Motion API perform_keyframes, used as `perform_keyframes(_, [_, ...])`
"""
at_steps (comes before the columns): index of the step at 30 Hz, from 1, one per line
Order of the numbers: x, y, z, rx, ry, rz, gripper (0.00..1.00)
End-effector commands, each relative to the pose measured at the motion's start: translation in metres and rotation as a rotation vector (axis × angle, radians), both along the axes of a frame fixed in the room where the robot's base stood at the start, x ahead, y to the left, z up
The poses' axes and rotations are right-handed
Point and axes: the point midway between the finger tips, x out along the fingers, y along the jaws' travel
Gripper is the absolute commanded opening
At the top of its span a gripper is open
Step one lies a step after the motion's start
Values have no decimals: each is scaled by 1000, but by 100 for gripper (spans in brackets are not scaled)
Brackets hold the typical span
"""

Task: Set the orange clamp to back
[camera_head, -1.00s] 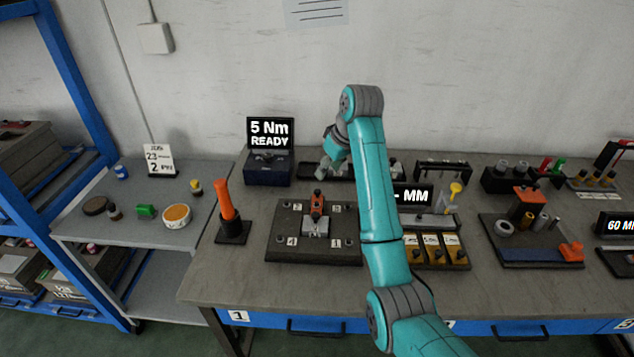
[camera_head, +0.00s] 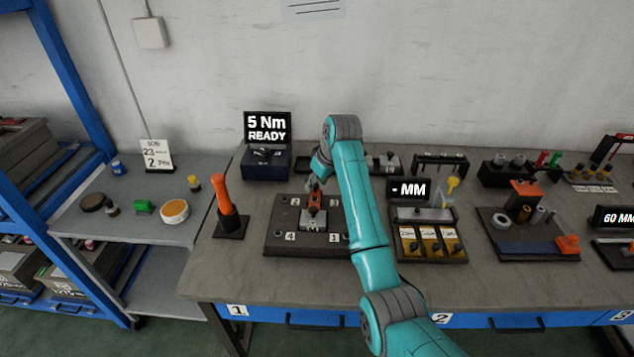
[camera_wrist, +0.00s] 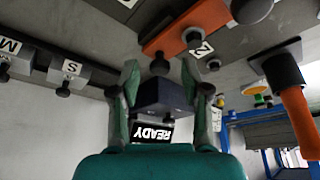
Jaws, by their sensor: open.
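The orange clamp (camera_head: 315,203) stands on a dark fixture plate (camera_head: 276,242) with numbered corners, behind a grey metal block (camera_head: 313,224). In the wrist view, the clamp's orange arm (camera_wrist: 185,25) runs across the top, with a dark knob (camera_wrist: 160,65) at its near end. My gripper (camera_wrist: 160,78) is open, its two teal fingers on either side of that knob. Whether they touch it I cannot tell. In the head view my gripper (camera_head: 314,182) is just above and behind the clamp, partly hidden by my arm.
A display reading 5 Nm READY (camera_head: 267,127) stands behind the plate. An orange-handled tool (camera_head: 223,195) stands upright to its left. A tray of yellow-brown blocks (camera_head: 430,242) and an MM display (camera_head: 409,190) are to its right. The front bench strip is clear.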

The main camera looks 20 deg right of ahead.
Motion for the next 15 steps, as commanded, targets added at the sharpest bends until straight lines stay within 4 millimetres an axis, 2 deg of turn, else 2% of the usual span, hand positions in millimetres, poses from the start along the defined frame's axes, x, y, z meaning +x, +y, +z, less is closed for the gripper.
perform_keyframes(1, [0,0,0,0,0,0,47])
perform_keyframes(6, [0,0,0,0,0,0,4])
perform_keyframes(7, [0,0,0,0,0,0,0])
perform_keyframes(15, [3,-1,0,0,0,0,0])
